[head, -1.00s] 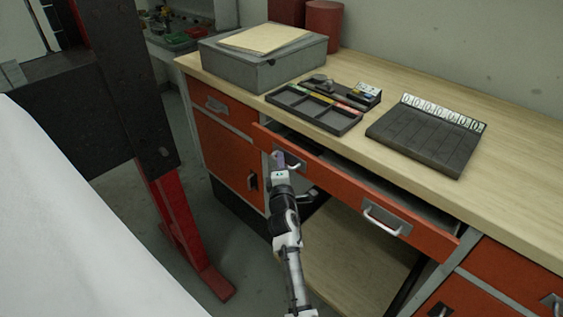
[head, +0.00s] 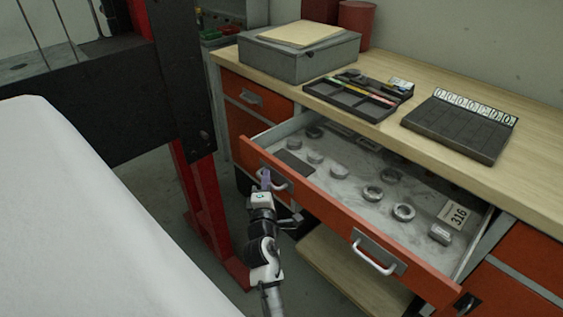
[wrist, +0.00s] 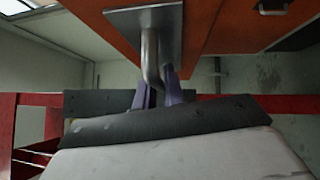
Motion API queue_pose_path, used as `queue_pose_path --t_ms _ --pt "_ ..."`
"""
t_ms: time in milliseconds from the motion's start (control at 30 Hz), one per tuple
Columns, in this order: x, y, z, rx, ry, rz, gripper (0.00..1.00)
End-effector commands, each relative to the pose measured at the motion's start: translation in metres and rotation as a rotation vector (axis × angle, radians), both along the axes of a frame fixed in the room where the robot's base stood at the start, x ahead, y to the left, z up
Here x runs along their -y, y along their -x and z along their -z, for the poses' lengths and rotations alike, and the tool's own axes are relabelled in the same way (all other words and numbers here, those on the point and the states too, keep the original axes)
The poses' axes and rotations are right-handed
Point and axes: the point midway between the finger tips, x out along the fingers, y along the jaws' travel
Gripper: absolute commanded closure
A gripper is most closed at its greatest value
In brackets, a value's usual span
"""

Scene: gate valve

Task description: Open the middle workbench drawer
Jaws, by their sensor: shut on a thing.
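The middle workbench drawer (head: 330,205) is orange-fronted and stands well out from the bench, its grey inside showing. Two metal handles are on its front: a left handle (head: 279,181) and a right handle (head: 374,259). My gripper (head: 266,180) is at the left handle, with its fingers shut on the bar. In the wrist view, the purple-grey fingers (wrist: 160,90) close around the lower part of the bent metal handle (wrist: 151,58). The drawer front (wrist: 220,25) fills the top of that view.
The drawer holds several metal rings (head: 372,193) and a card marked 316 (head: 456,216). A grey box (head: 298,58), a sectioned tray (head: 352,96) and a dark numbered rack (head: 458,128) stand on the worktop. A red and black frame (head: 204,195) and a white surface (head: 75,215) are at left.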

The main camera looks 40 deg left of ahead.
Motion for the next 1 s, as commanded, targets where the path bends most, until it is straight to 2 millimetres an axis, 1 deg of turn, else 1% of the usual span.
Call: queue_pose_path --t_ms 33,100,200,300,500,800,833,900,1000 --pt "-0.001 0.01 0.004 -0.003 0.0 -0.002 1.0" --pt "-0.002 0.021 0.003 -0.002 0.0 -0.002 1.0" --pt "-0.003 0.033 0.002 -0.002 0.0 -0.002 1.0" --pt "-0.003 0.04 0.002 -0.003 0.001 0.0 1.0" --pt "-0.004 0.047 0.001 -0.002 0.001 0.0 1.0" --pt "-0.004 0.047 0.0 -0.002 0.001 0.0 1.0" --pt "-0.004 0.047 0.0 -0.002 0.001 0.0 0.88" --pt "-0.004 0.047 0.0 -0.002 0.001 0.0 0.8" --pt "-0.004 0.047 0.0 -0.002 0.001 0.0 0.8"
